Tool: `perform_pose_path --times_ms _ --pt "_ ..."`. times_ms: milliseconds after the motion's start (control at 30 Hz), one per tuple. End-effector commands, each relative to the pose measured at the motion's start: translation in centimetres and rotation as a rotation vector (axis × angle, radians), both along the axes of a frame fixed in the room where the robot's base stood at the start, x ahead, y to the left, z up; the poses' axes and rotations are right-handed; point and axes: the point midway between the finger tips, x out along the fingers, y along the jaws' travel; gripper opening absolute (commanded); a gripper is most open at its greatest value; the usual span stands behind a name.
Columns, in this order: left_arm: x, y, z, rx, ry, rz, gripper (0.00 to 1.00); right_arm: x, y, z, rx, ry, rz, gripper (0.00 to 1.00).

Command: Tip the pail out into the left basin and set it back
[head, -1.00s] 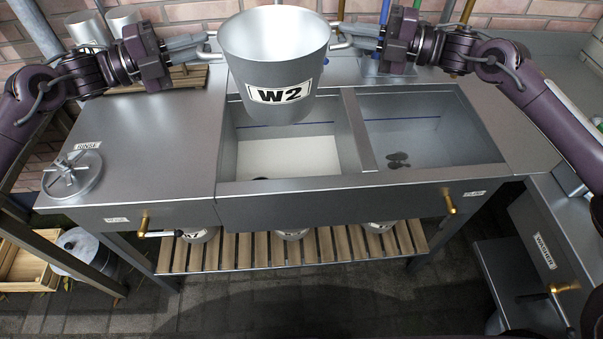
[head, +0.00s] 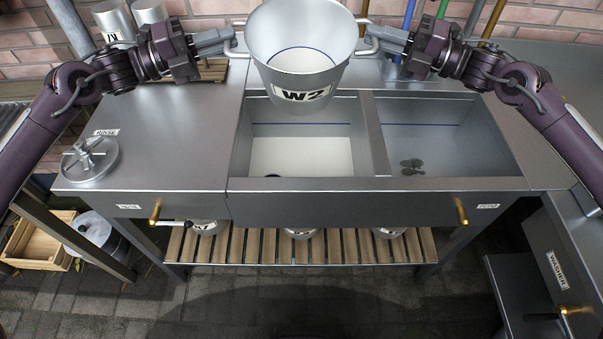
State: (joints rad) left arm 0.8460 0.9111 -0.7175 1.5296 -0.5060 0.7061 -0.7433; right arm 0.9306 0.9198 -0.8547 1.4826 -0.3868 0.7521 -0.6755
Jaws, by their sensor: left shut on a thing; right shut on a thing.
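The steel pail labelled W2 (head: 303,80) hangs in the air over the back of the left basin, its mouth tilted toward me. Its inside shows pale, with a blue line around the wall. My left gripper (head: 229,42) is shut on the pail's left handle, and my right gripper (head: 374,42) is shut on its right handle. The left basin (head: 358,140) holds a white layer on its floor, with a dark round spot at the front. The pail hides part of the basin's back rim.
The right basin (head: 450,140) has dark marks on its floor. A round lid-like fitting (head: 90,160) sits on the left worktop near a RINSE label. Upright pails (head: 112,22) stand at the back left. Several pails (head: 300,233) rest on the slatted shelf (head: 265,248) below.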

Motion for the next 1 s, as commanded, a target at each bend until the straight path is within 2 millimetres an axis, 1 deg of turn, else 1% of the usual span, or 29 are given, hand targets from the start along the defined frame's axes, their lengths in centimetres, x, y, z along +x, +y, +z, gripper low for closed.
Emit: perform_pose_path --times_ms 33,167,300,400,733,900,1000 --pt "0.03 0.04 0.35 -0.003 -0.006 0.0 0.0 0.06 -0.08 0.37 0.002 -0.007 -0.003 0.0" --pt "0.03 0.03 0.28 -0.001 -0.041 0.0 0.0 0.06 -0.07 0.28 0.004 -0.04 -0.001 0.0" --pt "0.05 0.04 0.21 0.004 -0.173 0.002 0.0 0.05 -0.06 0.27 0.009 -0.174 -0.001 0.0" --pt "0.02 0.02 0.28 0.006 -0.24 0.001 0.0 0.05 -0.05 0.3 0.013 -0.241 -0.001 0.0" --pt "0.02 0.02 0.26 0.008 -0.278 0.002 0.0 0.05 -0.03 0.27 0.013 -0.278 -0.002 0.0" --pt "0.05 0.03 0.25 0.014 -0.436 0.003 0.0 0.07 -0.04 0.24 0.02 -0.436 -0.003 0.0" --pt "0.03 0.04 0.26 0.017 -0.496 0.003 0.0 0.08 -0.04 0.28 0.022 -0.497 -0.003 0.0"
